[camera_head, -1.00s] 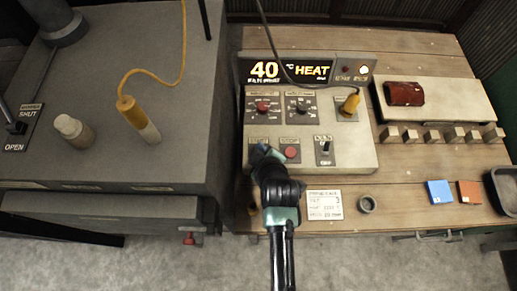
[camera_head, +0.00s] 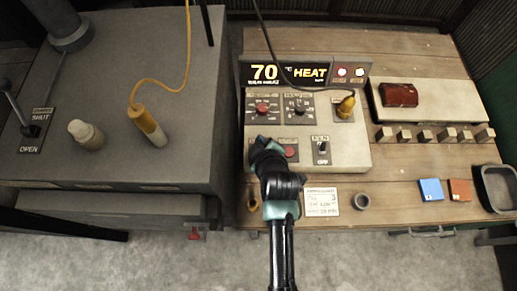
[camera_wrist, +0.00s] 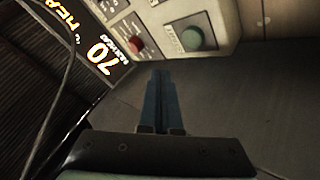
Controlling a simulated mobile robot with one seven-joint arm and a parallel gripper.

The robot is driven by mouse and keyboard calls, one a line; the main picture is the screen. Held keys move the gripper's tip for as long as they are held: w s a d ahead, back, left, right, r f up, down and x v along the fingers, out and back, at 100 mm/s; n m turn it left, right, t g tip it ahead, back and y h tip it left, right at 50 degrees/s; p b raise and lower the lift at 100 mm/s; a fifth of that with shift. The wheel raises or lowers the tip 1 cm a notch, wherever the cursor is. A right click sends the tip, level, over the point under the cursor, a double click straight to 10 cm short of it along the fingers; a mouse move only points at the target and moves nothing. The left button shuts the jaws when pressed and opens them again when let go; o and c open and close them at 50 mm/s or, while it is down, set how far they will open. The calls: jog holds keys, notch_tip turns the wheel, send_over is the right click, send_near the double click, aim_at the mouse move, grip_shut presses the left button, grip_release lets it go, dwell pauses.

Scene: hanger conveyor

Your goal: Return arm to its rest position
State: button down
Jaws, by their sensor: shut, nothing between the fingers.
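My arm reaches up from the bottom middle of the head view to the lower left of the control panel (camera_head: 350,155). My gripper shows in the wrist view (camera_wrist: 161,100) with its two blue fingers together and nothing between them. The fingers are apart from a green button (camera_wrist: 191,38) and a red knob (camera_wrist: 135,45) on the panel. In the head view my wrist hides the panel's lower left corner, and the fingertips are hard to make out.
A grey furnace-like box (camera_head: 130,90) with a yellow-handled probe (camera_head: 150,125) stands at left.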

dwell(0.4)
jog(key=w+a+r+m+t+b, duration=0.25)
jog(key=w+r+t, duration=0.2)
jog(key=r, duration=1.15)
jog(key=w+a+r+m+t+b, duration=0.1)
jog(key=w+r+m+t, duration=0.4)
jog(key=r, duration=1.2)
jog(key=s+d+r+m+t+b, duration=0.1)
jog(key=s+r+t, duration=0.2)
jog(key=r, duration=0.7)
jog(key=s+d+r+m+t+h+b, duration=0.1)
jog(key=s+r+t, duration=0.2)
jog(key=s+r, duration=0.4)
jog(key=s+d+r+m+t+h, duration=0.1)
jog(key=s+r, duration=0.4)
jog(key=r, duration=0.8)
jog(key=shift+s+r+m+t+b, duration=0.35)
jog(key=shift+m+t+b, duration=0.1)
jog(key=shift+t, duration=0.5)
